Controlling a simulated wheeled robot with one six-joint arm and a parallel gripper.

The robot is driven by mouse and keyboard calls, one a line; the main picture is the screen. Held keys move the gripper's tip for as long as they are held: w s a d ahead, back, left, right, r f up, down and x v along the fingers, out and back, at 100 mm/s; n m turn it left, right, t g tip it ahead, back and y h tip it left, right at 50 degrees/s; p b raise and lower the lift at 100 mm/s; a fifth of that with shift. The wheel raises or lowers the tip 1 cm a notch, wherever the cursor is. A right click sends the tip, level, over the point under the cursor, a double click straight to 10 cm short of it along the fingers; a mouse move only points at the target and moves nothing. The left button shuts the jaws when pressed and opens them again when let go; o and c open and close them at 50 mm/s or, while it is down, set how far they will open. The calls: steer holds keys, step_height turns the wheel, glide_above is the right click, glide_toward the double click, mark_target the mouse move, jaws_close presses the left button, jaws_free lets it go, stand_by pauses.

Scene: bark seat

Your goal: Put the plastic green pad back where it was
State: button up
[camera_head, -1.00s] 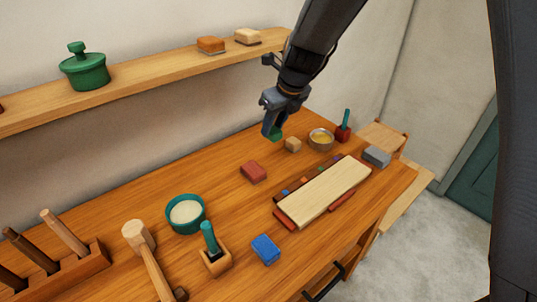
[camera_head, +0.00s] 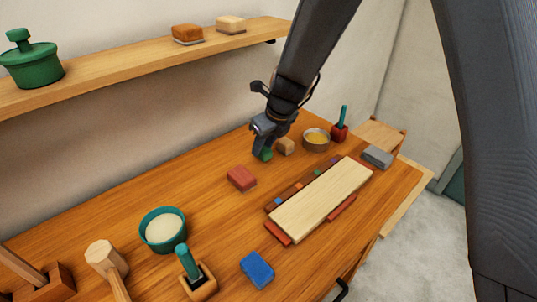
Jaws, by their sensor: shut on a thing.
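The green pad (camera_head: 266,154) is a small block between the jaws of my gripper (camera_head: 262,150). My gripper is shut on it and points down over the back part of the wooden bench. The pad is partly hidden by the fingers. It is at or just above the bench top; I cannot tell whether it touches. It is just left of a tan block (camera_head: 286,147) and behind a red block (camera_head: 242,178).
A pale board on a dark strip with coloured squares (camera_head: 320,201) lies at the middle right. A metal bowl (camera_head: 316,140), a grey block (camera_head: 377,157), a blue block (camera_head: 257,270) and a teal bowl (camera_head: 147,237) stand around. A shelf (camera_head: 130,67) runs along the wall.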

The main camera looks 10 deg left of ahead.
mark_target(266, 150)
steer(key=shift+d+f+b, duration=0.1)
steer(key=shift+f+b, duration=0.25)
steer(key=shift+f, duration=1.25)
steer(key=shift+f, duration=0.1)
steer(key=o, duration=0.9)
steer(key=shift+o, duration=0.2)
steer(key=shift+r, duration=0.35)
steer(key=v, duration=1.1)
steer(key=shift+d+r+p, duration=0.15)
steer(key=shift+r+p, duration=0.05)
steer(key=shift+p, duration=0.2)
